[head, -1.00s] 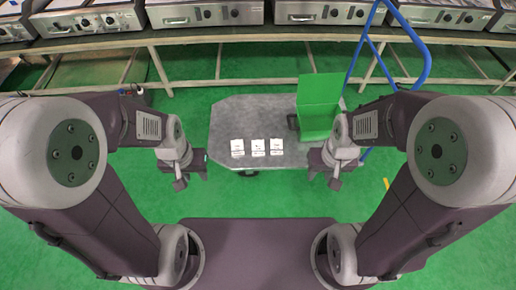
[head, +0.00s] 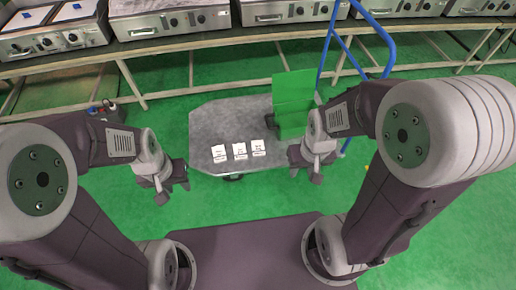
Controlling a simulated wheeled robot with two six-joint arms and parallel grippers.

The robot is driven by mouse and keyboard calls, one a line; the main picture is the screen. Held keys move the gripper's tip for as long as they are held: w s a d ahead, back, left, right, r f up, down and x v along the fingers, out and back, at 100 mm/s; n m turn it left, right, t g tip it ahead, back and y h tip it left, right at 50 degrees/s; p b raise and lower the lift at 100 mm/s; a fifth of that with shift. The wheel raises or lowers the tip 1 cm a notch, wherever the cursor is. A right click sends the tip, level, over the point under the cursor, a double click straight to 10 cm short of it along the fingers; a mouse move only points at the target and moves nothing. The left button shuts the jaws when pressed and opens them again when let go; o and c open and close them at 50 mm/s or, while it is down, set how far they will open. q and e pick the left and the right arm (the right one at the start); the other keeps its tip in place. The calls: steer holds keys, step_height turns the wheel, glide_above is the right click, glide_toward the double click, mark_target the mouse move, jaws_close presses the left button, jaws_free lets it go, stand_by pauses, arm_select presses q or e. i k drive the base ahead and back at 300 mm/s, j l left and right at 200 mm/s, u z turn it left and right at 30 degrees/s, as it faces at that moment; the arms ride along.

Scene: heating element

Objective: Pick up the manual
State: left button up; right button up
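Three small white manuals lie in a row on a grey cart top (head: 215,115): a left one (head: 219,153), a middle one (head: 240,151) and a right one (head: 258,147). They lie near the cart's front edge, apart from each other. My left gripper (head: 172,190) hangs left of the cart, apart from the manuals. My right gripper (head: 306,170) is at the cart's right front corner, right of the manuals. Both grippers are small here, and their finger gaps cannot be made out. Nothing appears held.
Behind, a long bench (head: 200,50) carries several steel heating units (head: 170,18). Green floor is open around the cart.

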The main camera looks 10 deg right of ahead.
mark_target(257, 146)
steer(key=i+l+u, duration=0.15)
steer(key=l+u, duration=0.8)
steer(key=l, duration=0.15)
steer(key=l+u, duration=0.45)
steer(key=l, duration=0.15)
steer(key=k+l+u, duration=0.2)
steer(key=l+u, duration=0.25)
steer(key=k+l+u, duration=0.2)
steer(key=l+u, duration=0.25)
steer(key=l, duration=0.15)
